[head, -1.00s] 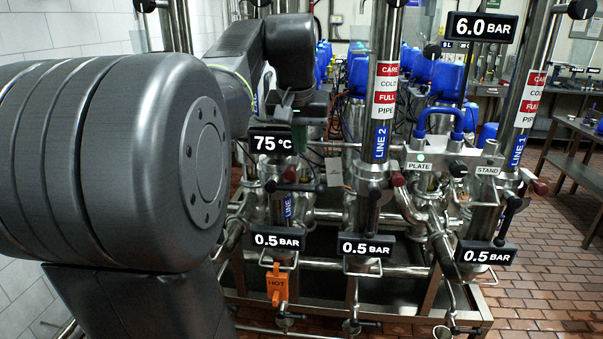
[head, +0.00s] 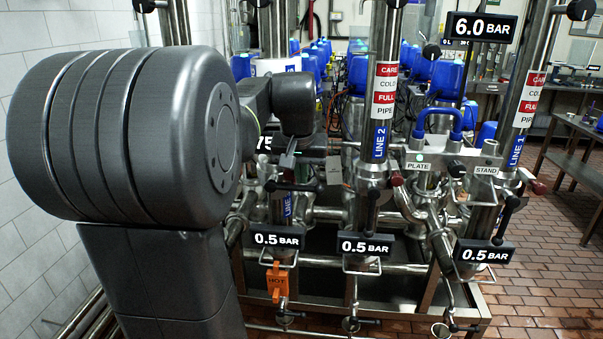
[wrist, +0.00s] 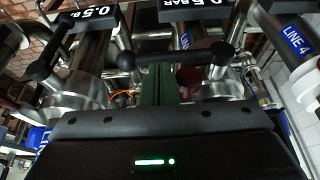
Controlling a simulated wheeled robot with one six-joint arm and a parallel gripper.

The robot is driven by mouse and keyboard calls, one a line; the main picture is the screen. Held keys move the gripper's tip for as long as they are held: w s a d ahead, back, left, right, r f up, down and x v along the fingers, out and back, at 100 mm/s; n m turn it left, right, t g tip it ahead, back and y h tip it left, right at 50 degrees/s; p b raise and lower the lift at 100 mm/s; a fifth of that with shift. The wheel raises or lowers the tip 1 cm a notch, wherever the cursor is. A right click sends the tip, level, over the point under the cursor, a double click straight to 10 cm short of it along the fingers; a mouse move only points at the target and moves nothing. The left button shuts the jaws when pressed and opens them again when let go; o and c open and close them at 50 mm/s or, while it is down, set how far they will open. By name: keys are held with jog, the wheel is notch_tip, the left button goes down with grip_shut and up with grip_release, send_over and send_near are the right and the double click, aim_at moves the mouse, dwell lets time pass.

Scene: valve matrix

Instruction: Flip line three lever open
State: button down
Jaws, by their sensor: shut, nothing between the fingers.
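The leftmost front pipe carries a partly hidden blue LINE label (head: 287,205); its number cannot be read. A black lever (head: 292,186) crosses this pipe just below my arm in the head view. My gripper (wrist: 160,78) shows two dark green fingers, shut together and empty, in the wrist view. A black bar lever (wrist: 180,54) with rounded ends lies across the view just beyond the fingertips. The fingertips look close to it; whether they touch cannot be told. A dark red knob (wrist: 190,78) sits right beside the fingers. In the head view, my arm mostly hides the fingers.
A 0.5 BAR display (head: 278,239) hangs below the lever, with an orange HOT tag (head: 277,282) under it. The LINE 2 pipe (head: 380,140) stands to the right. A LINE 4 label (wrist: 298,38) shows in the wrist view. Another black lever (wrist: 50,55) is at left.

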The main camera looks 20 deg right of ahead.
aim_at(306, 190)
jog(key=shift+s+d+f+t+y, duration=0.2)
jog(key=shift+d+f+t+y, duration=0.1)
jog(key=shift+f+t+y, duration=0.3)
dwell(0.3)
jog(key=shift+s+d+f+m+t+y, duration=0.15)
jog(key=shift+f+m+t+y, duration=0.1)
jog(key=shift+f+y, duration=0.3)
jog(key=shift+s+d+f+m+t+y, duration=0.15)
jog(key=shift+f+t+y, duration=0.1)
jog(key=shift+f+y, duration=0.3)
jog(key=w+a+f+m+t+y+b, duration=0.1)
jog(key=f+t+y+b, duration=0.2)
jog(key=f+y+b, duration=0.1)
jog(key=w+a+f+m+t+y+b, duration=0.1)
jog(key=a+f+t+y+b, duration=0.1)
jog(key=b, duration=0.5)
jog(key=shift+w+a+f+m+t+y, duration=0.3)
jog(key=shift+f+t+y, duration=0.5)
jog(key=shift+f+y, duration=0.5)
jog(key=shift+a+f, duration=0.15)
jog(key=shift+f, duration=0.1)
